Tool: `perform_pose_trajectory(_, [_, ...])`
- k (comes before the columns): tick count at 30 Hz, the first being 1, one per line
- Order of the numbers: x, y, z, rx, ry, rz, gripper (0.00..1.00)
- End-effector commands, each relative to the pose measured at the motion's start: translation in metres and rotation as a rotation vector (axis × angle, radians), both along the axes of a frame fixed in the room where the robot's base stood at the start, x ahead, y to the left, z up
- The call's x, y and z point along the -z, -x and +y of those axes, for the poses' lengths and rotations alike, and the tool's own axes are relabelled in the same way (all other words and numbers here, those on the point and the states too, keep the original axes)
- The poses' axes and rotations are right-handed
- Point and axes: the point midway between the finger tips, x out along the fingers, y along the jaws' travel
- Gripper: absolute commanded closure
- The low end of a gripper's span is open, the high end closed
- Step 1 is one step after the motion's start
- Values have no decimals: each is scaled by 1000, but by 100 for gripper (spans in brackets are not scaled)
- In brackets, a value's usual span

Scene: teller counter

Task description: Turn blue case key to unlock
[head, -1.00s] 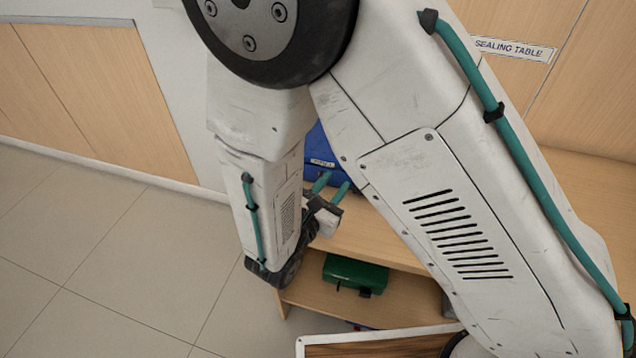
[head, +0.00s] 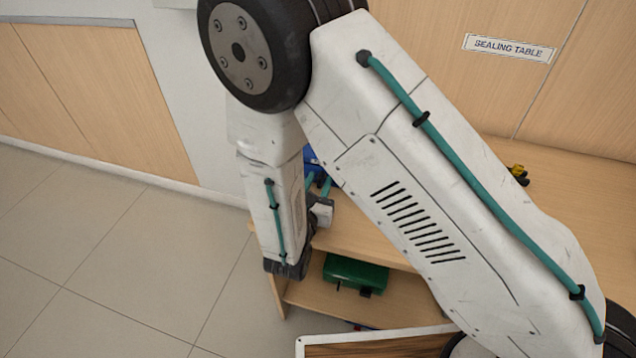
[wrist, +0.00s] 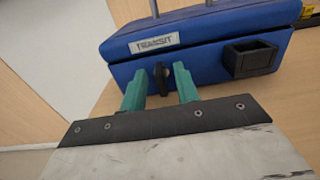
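The blue case (wrist: 205,50) stands on the wooden table, with a "TRANSIT" label on its front. Its black key (wrist: 161,80) sticks out of the front below the label. My gripper (wrist: 158,79) faces the case front with its two green fingers apart, one on each side of the key in the wrist view. I see a gap between the key and each finger; whether the tips reach the key's depth I cannot tell. In the head view my arm hides most of the blue case (head: 311,163), and my gripper (head: 319,182) is at its front.
A black handle or latch (wrist: 250,58) juts from the case front, right of the key. A green box (head: 355,273) sits on the shelf below the table (head: 345,232). A yellow and black item (head: 518,174) lies on the table at right. The floor at left is clear.

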Motion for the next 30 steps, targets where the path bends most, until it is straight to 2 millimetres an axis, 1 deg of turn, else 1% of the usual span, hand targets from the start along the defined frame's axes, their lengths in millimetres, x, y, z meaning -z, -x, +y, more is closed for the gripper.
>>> perform_pose_trajectory(5, [0,0,0,0,0,0,69])
perform_pose_trajectory(6, [0,0,0,0,0,0,75])
perform_pose_trajectory(9, [0,0,0,0,0,0,100])
perform_pose_trajectory(14, [0,0,0,0,-1,0,100])
perform_pose_trajectory(17, [0,0,-1,1,-36,-13,100])
perform_pose_trajectory(24, [0,1,-3,1,-264,-96,100])
perform_pose_trajectory(27, [0,1,-3,1,-335,-123,100])
perform_pose_trajectory(30, [1,1,-4,1,-368,-135,100])
